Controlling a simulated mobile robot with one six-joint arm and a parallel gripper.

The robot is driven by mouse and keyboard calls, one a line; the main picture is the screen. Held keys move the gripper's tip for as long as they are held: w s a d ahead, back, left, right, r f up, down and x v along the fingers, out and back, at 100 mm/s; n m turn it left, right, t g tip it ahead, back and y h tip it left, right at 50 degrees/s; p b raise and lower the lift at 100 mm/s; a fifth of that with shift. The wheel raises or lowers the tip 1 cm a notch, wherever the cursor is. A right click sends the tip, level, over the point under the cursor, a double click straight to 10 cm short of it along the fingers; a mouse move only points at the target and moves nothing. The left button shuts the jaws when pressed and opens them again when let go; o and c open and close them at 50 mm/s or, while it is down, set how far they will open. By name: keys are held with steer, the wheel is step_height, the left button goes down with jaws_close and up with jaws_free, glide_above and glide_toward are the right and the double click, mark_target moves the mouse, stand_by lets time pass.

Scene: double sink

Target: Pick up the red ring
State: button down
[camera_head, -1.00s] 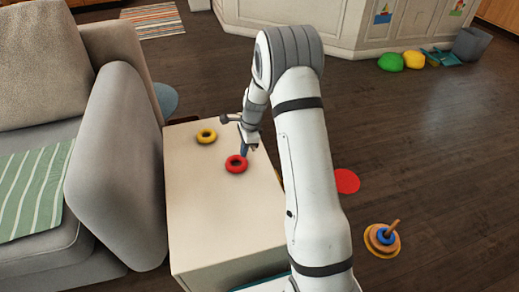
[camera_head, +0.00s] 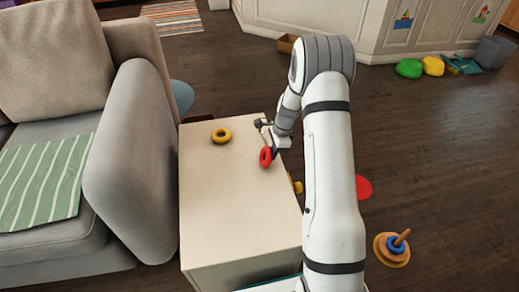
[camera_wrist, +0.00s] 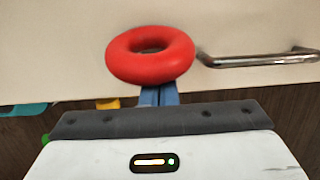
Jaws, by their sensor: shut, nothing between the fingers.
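The red ring (camera_head: 265,157) is at the right edge of the white cabinet top and looks tilted up on its side. In the wrist view the red ring (camera_wrist: 150,69) is in front of a pale surface. My gripper (camera_head: 274,152) is right beside the ring. Its blue fingers (camera_wrist: 158,96) are shut, with their tips at the ring's near lower rim. I see nothing between them, and I cannot tell what supports the ring.
The white cabinet (camera_head: 215,200) has a metal handle (camera_wrist: 258,58). A grey sofa (camera_head: 130,160) stands close on its left. On the floor at right are a red disc (camera_head: 364,187) and a stacking toy (camera_head: 390,251). A yellow object (camera_head: 296,186) shows partly behind my arm.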

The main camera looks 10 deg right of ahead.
steer(key=d+p, duration=0.1)
steer(key=d, duration=0.3)
steer(key=shift+r, duration=0.2)
steer(key=shift+w, duration=0.1)
steer(key=shift+p+v, duration=0.9)
steer(key=shift+p, duration=0.05)
